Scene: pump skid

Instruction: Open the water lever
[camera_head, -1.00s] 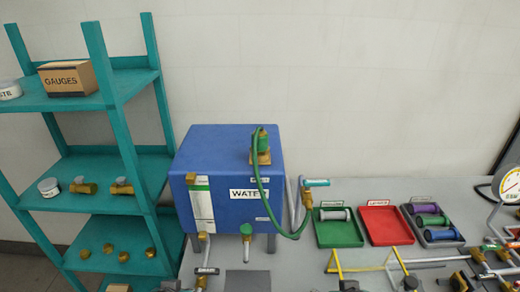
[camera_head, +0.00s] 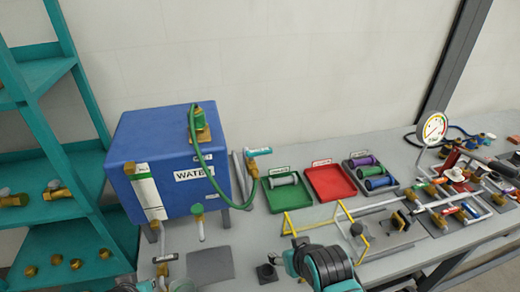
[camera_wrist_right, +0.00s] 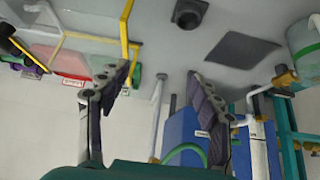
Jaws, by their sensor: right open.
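The blue tank (camera_head: 170,185) labelled WATER stands at the left of the bench, with a green hose arching over its front. A teal-handled lever (camera_head: 259,151) sits on a brass valve at its right side. Another lever with a pale tag (camera_head: 165,258) sits on a brass valve low in front of the tank. I cannot tell which is the water lever. My right gripper (camera_wrist_right: 160,88) is open and empty in the right wrist view, its fingers apart with the tank (camera_wrist_right: 180,138) beyond. In the head view, my right arm shows at the bottom middle, short of the tank.
A green tray (camera_head: 290,205), a red tray (camera_head: 330,182) and a grey tray with spools stand right of the tank. A yellow frame (camera_head: 290,222) stands before them. A dark plate (camera_head: 210,265) lies on the bench. A gauge (camera_head: 433,128) and clutter fill the right.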

